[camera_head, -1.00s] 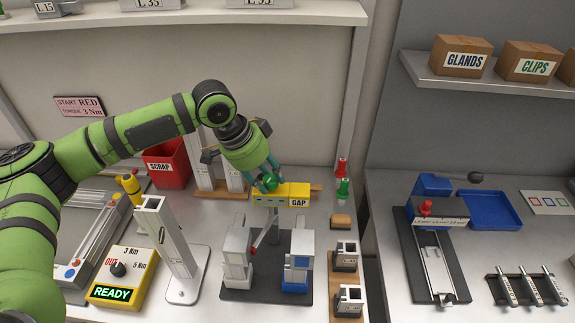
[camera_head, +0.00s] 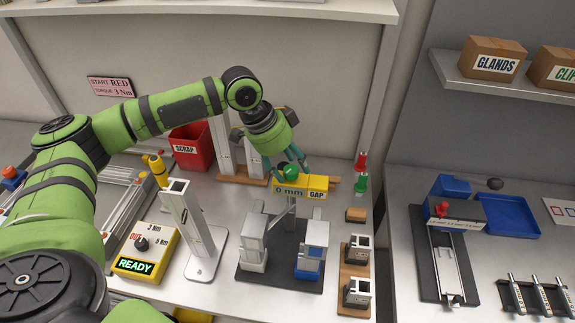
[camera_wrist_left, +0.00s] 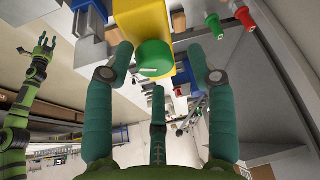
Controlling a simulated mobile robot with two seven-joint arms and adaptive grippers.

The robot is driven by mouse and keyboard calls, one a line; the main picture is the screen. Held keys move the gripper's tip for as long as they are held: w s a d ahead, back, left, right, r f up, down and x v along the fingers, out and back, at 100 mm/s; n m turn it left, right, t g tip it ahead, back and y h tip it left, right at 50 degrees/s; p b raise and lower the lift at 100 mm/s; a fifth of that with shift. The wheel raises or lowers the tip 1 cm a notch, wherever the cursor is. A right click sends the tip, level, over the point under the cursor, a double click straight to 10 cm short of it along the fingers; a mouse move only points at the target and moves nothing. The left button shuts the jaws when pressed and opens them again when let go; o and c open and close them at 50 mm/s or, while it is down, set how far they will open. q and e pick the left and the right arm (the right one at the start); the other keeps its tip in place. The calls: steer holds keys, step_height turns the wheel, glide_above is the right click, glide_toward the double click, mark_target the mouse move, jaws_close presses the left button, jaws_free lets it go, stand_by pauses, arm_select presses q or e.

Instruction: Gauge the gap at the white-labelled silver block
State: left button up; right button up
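A yellow gauge marked GAP (camera_head: 315,188) lies behind the dark base plate; its front strip reads "0 mm". A green round knob (camera_wrist_left: 153,58) sits on it. My left gripper (camera_head: 289,168) is open, its fingers spread on either side of the knob without visible contact. On the dark plate stand two silver blocks: the left one (camera_head: 254,238) has a pale front, seemingly the white label, and the right one (camera_head: 312,240) has a blue label. My right gripper (camera_wrist_left: 40,45) shows small in the left wrist view, fingers spread and empty.
A silver post (camera_head: 187,220) stands left of the blocks, beside the yellow READY box (camera_head: 146,250). A red scrap bin (camera_head: 191,147) is behind. Two small silver blocks (camera_head: 357,250) sit on a wooden strip at right.

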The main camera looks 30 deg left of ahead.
arm_select(q)
steer(key=shift+d+f, duration=0.1)
steer(key=shift+f, duration=0.1)
steer(key=v, duration=1.2)
